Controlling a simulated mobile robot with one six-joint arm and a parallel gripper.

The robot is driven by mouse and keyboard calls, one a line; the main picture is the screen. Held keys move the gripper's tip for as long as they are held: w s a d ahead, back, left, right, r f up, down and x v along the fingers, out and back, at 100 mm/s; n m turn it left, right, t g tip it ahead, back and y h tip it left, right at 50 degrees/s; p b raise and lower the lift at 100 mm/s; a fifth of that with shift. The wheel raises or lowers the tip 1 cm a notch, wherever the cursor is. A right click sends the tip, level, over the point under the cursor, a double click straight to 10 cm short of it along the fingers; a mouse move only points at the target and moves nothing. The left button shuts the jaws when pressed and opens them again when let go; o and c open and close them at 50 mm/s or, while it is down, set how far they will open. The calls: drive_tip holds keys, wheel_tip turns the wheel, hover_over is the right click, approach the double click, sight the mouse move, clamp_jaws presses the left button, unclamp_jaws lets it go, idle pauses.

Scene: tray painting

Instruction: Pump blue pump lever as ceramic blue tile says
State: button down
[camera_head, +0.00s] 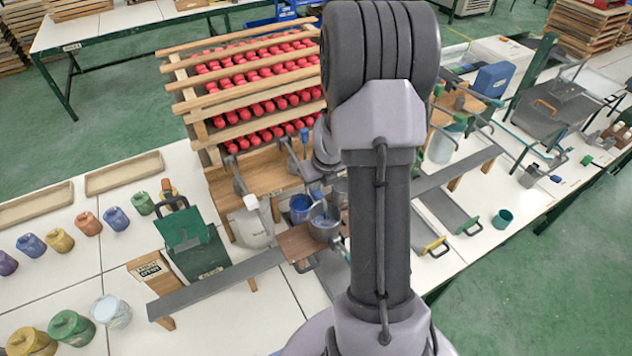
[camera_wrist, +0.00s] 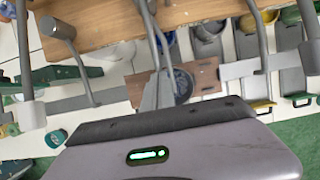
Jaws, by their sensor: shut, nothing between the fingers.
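A lever with a blue grip (camera_head: 304,136) stands at the front of the wooden rack, left of my arm. It looks like the blue pump lever. Several grey pump levers (camera_wrist: 57,30) hang around my gripper in the wrist view, their colours hard to tell. My gripper (camera_wrist: 157,98) is shut and empty, pointing toward a brown board (camera_wrist: 202,76) and a grey pot (camera_wrist: 183,84). In the head view my arm hides most of the gripper. I cannot pick out the ceramic blue tile in either view.
A blue pot (camera_head: 300,209) and a pale jug (camera_head: 251,230) stand below the levers. A rack of red pieces (camera_head: 255,85) rises behind. A long grey rail (camera_head: 218,283) crosses the bench. A green clipboard-like stand (camera_head: 183,229) and several paint jars (camera_head: 72,327) are at left.

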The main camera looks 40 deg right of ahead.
drive_tip(key=shift+f, duration=0.55)
wheel_tip(320, 180, up, 11)
drive_tip(key=p, duration=1)
drive_tip(key=shift+p, duration=0.4)
wheel_tip(320, 180, down, 11)
drive_tip(key=b, duration=0.9)
drive_tip(key=shift+r, duration=0.1)
wheel_tip(320, 180, up, 11)
drive_tip(key=p, duration=1)
drive_tip(key=shift+p, duration=0.4)
